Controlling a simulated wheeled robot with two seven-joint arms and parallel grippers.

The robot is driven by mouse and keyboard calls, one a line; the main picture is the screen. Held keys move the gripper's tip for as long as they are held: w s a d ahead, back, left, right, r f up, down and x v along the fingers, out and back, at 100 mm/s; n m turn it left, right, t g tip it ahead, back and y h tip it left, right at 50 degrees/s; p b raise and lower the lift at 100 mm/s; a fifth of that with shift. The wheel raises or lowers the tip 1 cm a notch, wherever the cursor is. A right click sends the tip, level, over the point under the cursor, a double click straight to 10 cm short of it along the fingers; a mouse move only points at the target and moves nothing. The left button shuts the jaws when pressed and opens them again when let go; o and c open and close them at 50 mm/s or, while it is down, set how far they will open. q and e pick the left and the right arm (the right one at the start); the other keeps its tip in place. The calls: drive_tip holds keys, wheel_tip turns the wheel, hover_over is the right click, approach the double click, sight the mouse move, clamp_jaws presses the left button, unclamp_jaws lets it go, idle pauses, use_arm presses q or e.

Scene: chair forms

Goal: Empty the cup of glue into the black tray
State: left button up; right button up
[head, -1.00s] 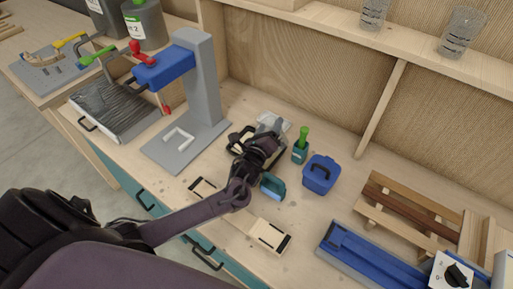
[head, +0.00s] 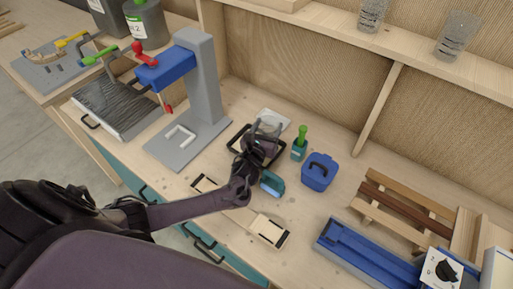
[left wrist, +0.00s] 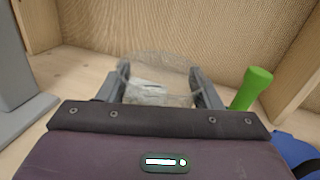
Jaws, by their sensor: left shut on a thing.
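A clear cup (head: 270,122) is held between the fingers of my left gripper (head: 266,131). The left wrist view shows the cup (left wrist: 158,84) between the two grey fingers (left wrist: 158,92), its round rim upward and roughly level. I cannot make out how much glue is inside. The black tray (head: 236,138) lies on the bench around and below my left gripper, which hides much of it. Whether the cup touches the tray or is above it is not clear. My right gripper is not in view.
A teal-blue object (head: 272,184) lies in front. A grey stand (head: 200,85) rises to the left. A wooden slatted piece (head: 405,210) lies right.

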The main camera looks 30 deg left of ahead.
use_arm(q)
wheel_tip(320, 180, up, 3)
drive_tip(key=shift+f+p, duration=0.1)
drive_tip(key=shift+p, duration=0.75)
drive_tip(key=shift+r, duration=1)
